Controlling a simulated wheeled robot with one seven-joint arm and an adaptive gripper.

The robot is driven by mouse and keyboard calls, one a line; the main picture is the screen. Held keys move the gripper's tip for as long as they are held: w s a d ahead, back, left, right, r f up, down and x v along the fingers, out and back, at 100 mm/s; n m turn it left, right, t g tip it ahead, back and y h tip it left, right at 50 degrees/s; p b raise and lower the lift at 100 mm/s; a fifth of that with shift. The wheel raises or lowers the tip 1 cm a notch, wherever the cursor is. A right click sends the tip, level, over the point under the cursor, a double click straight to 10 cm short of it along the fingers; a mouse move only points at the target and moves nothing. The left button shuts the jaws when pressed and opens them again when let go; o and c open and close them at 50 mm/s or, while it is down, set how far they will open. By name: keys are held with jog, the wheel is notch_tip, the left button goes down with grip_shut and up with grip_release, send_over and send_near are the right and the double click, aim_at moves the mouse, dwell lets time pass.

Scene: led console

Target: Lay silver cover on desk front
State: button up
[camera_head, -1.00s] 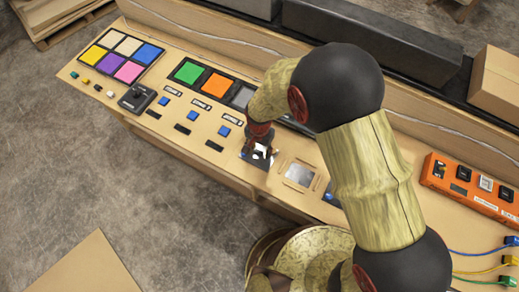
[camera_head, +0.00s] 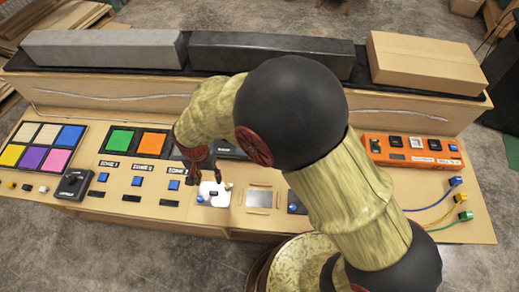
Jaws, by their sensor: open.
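A light silver plate, likely the silver cover (camera_head: 207,200), lies on the desk (camera_head: 130,209) left of a framed square panel. A small dark part, perhaps a handle, shows on it. My gripper (camera_head: 209,186) points down at this plate, with its fingers apart on either side of the dark part. I see nothing held between them. My wrist and forearm hide part of the desk behind. I cannot tell whether the fingertips touch the plate.
The framed silvery panel (camera_head: 259,197) is close on the right. Blue buttons (camera_head: 173,184) and a black joystick box (camera_head: 73,184) are to the left. An orange box (camera_head: 412,151) and cables are at the right. The desk's front strip is narrow.

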jog(key=w+d+r+t+y, duration=0.1)
jog(key=w+d+r+t, duration=0.15)
jog(key=d+r, duration=1.6)
jog(key=s+d+r+n+t+h, duration=0.1)
jog(key=s+d+r+n+t, duration=0.1)
jog(key=s+d+r, duration=1)
jog(key=shift+d+t, duration=0.55)
jog(key=shift+d, duration=0.65)
